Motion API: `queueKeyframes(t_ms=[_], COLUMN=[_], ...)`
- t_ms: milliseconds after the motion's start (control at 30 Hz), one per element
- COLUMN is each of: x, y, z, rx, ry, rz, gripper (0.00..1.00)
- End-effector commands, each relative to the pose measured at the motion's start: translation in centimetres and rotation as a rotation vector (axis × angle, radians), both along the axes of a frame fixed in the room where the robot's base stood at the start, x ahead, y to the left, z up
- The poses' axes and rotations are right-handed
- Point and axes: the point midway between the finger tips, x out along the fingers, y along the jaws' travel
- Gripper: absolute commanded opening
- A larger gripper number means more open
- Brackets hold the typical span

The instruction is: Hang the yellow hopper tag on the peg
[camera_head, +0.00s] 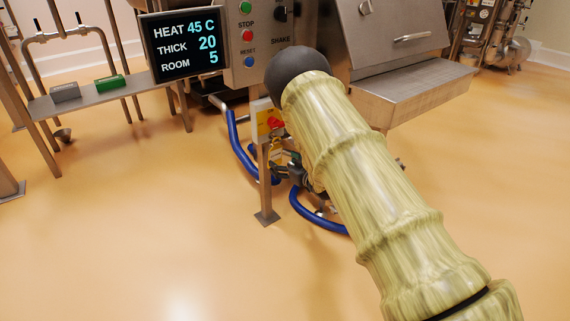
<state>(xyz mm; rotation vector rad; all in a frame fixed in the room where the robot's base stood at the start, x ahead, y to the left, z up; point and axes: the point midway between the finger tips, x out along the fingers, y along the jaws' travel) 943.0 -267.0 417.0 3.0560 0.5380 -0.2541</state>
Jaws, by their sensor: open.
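My gripper (286,171) is small in the head view, low beside the steel post, partly hidden behind my own pale sleeved arm. Its dark fingers look open. A small yellow piece (276,152), which looks like the hopper tag, shows at the fingers, just below the yellow box with the red knob. I cannot tell whether it touches the fingers or what it hangs on. The peg cannot be made out; the arm covers much of that area.
The steel post (264,190) stands on a floor plate. A yellow box with a red knob (269,121) is on it. Blue hoses (239,145) curve around it. A display (184,44), a button panel (248,40) and a steel hopper (395,40) stand behind. The front floor is clear.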

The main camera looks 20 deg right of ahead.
Motion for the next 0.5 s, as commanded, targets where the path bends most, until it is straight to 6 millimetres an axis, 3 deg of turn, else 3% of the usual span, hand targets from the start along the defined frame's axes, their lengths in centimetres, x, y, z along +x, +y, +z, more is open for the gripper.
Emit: queueKeyframes(t_ms=[267, 500], x=[-0.7, -4.2], y=[-0.3, -1.7], z=[0.1, 0.7], rx=[0.000, 0.001], ry=[0.001, 0.002], rz=[-0.001, -0.002], gripper=[0.82, 0.82])
